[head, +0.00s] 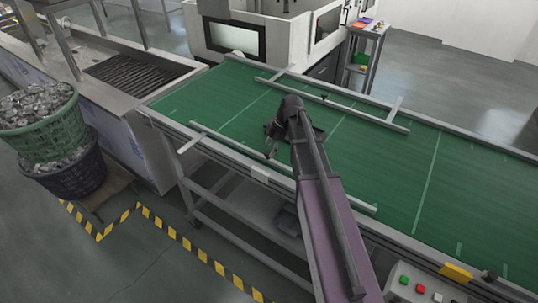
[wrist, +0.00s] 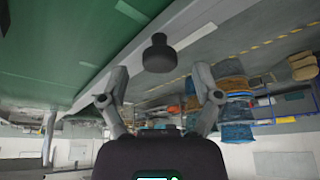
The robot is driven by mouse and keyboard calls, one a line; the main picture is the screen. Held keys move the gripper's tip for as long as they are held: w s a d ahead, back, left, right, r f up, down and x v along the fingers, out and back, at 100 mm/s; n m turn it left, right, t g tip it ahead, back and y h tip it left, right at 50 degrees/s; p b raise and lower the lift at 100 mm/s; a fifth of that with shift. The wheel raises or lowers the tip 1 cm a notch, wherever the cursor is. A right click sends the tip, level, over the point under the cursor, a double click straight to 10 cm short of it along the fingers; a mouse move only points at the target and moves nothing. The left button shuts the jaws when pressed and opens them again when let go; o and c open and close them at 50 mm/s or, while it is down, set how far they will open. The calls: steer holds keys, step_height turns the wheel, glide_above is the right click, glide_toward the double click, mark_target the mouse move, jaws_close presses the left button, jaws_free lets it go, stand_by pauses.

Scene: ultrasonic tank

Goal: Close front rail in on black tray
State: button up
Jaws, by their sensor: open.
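The front rail (head: 228,143) is a thin pale bar along the near side of the green conveyor belt (head: 390,165). My arm covers part of its middle. In the wrist view, the rail (wrist: 128,66) runs diagonally. A black knob (wrist: 158,55) shows between and slightly beyond my open fingertips, with visible space on both sides. My gripper (head: 271,138) is over the near belt edge by the front rail; its fingers also show in the wrist view (wrist: 161,80). I see nothing clearly held. I cannot make out a black tray in either view.
A second rail (head: 340,105) runs along the belt's far side. A white machine (head: 232,38) stands behind. Baskets of clear items (head: 42,122) stand at left. A button panel (head: 418,288) is at the lower right. The belt between the rails is mostly clear.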

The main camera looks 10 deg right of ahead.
steer(key=shift+a+f+b, duration=0.25)
steer(key=shift+f+b, duration=0.1)
steer(key=shift+f, duration=0.25)
jaws_close()
